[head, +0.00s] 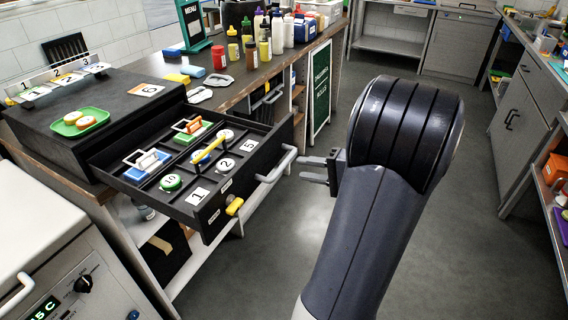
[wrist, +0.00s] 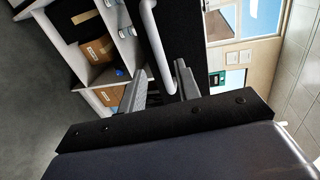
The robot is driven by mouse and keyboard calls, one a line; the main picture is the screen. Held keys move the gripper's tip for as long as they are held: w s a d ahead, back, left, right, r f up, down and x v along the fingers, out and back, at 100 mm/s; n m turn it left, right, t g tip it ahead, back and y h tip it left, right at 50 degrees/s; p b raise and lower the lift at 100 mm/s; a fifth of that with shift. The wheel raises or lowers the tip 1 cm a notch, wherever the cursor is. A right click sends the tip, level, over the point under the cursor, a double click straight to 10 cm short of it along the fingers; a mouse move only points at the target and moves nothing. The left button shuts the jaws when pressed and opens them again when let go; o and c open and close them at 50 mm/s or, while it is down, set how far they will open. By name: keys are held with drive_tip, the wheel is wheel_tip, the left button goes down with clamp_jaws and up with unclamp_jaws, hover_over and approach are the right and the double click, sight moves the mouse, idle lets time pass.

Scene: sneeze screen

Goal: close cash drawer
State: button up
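The black cash drawer (head: 245,168) is pulled out from the black cash register box (head: 110,108) on the counter. My gripper (head: 302,169) is open and empty, just right of the handle in the head view. In the wrist view the handle (wrist: 157,45) appears between the two open fingers (wrist: 160,78). I cannot tell whether they touch it.
Bottles (head: 265,45) and a menu sign (head: 193,22) stand farther along the counter. A white appliance (head: 40,245) is at lower left. Open floor lies right of the drawer.

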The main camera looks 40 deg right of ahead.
sight(285, 166)
drive_tip(key=x, duration=0.7)
drive_tip(key=shift+w+a+p, duration=0.1)
drive_tip(key=shift+w+p, duration=0.05)
drive_tip(key=shift+p, duration=0.2)
clamp_jaws()
